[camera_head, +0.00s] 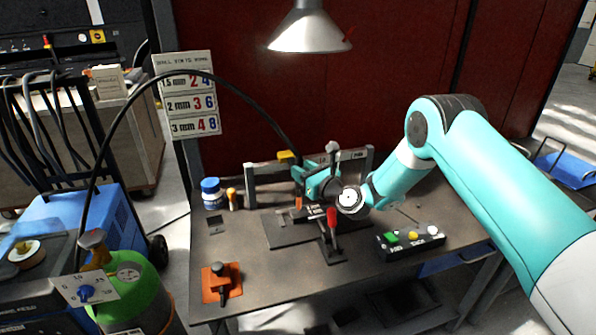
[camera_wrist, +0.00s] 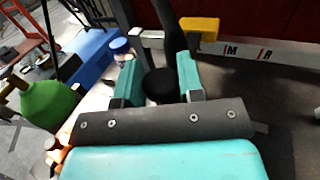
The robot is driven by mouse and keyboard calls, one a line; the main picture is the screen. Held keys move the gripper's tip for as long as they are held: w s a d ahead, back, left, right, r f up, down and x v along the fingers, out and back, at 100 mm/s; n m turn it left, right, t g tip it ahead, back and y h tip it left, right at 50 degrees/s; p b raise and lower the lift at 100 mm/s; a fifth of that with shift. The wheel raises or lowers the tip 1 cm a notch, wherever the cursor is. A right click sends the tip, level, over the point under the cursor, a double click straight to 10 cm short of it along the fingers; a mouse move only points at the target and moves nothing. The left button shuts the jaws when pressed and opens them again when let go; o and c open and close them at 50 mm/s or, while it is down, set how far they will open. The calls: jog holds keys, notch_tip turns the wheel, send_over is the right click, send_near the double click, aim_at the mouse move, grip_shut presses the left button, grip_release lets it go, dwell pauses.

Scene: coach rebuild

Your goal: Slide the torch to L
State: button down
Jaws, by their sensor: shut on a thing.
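The torch is a dark body with a black cable rising from it and an orange lower tip (camera_head: 298,201). In the wrist view its round black part (camera_wrist: 160,86) sits between my teal fingers. My gripper (camera_head: 303,177) is shut on the torch in front of the pale rail (camera_head: 262,168); it also shows in the wrist view (camera_wrist: 158,80). A yellow block (camera_head: 287,157) is beside the torch at the rail, and it shows in the wrist view (camera_wrist: 200,27). The letters M and R show on the rail to its right. I cannot make out an L mark.
A red-handled clamp (camera_head: 332,218) stands close in front of the torch. A button box (camera_head: 411,241) is at right, an orange-based tool (camera_head: 221,283) at front left, and a blue-capped jar (camera_head: 211,193) at back left. The cable (camera_head: 232,90) arches left toward the green cylinder (camera_head: 135,290).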

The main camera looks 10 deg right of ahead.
jog(key=shift+a, duration=0.15)
jog(key=c, duration=0.8)
grip_release()
jog(key=shift+s+d+f+b, duration=0.15)
jog(key=shift+s+d+b, duration=0.15)
jog(key=shift+s+b, duration=0.15)
jog(key=b+v, duration=1.5)
jog(key=v, duration=0.1)
jog(key=shift+s+b, duration=0.25)
jog(key=shift+b, duration=0.15)
